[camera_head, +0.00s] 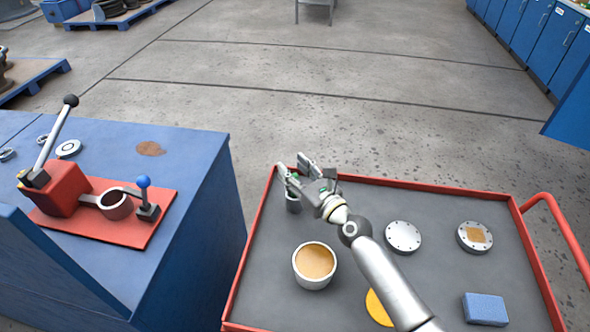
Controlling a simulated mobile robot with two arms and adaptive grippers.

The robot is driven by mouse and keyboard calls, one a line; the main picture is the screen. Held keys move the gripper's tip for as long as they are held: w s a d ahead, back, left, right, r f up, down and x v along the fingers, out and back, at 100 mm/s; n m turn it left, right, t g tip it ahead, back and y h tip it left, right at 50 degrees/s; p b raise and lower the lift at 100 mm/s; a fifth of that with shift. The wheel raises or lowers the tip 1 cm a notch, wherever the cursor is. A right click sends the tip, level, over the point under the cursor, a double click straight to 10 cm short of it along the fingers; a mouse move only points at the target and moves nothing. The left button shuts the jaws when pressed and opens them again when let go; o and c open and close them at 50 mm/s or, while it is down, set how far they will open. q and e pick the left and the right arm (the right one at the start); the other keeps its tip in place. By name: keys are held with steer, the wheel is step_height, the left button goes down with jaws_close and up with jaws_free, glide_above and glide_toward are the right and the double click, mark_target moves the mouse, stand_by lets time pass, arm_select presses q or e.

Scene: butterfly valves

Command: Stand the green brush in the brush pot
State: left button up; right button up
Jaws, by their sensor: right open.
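My right gripper (303,173) is over the far left corner of the grey cart, with its fingers apart. A small grey metal cup (293,204), perhaps the brush pot, stands just below the fingers and is partly covered by them. Bits of green (295,177) show at the fingers above the cup. They may be the green brush, but it is too small and covered to tell whether it stands in the cup. My left gripper is out of view.
The red-rimmed cart (363,300) also holds a round pot of tan stuff (314,262), two metal discs (403,237) (474,237), a yellow disc (377,307) under my arm and a blue block (485,309). A blue bench with a red lever press (68,196) stands left.

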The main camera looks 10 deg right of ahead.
steer(key=v, duration=1.2)
stand_by(0.7)
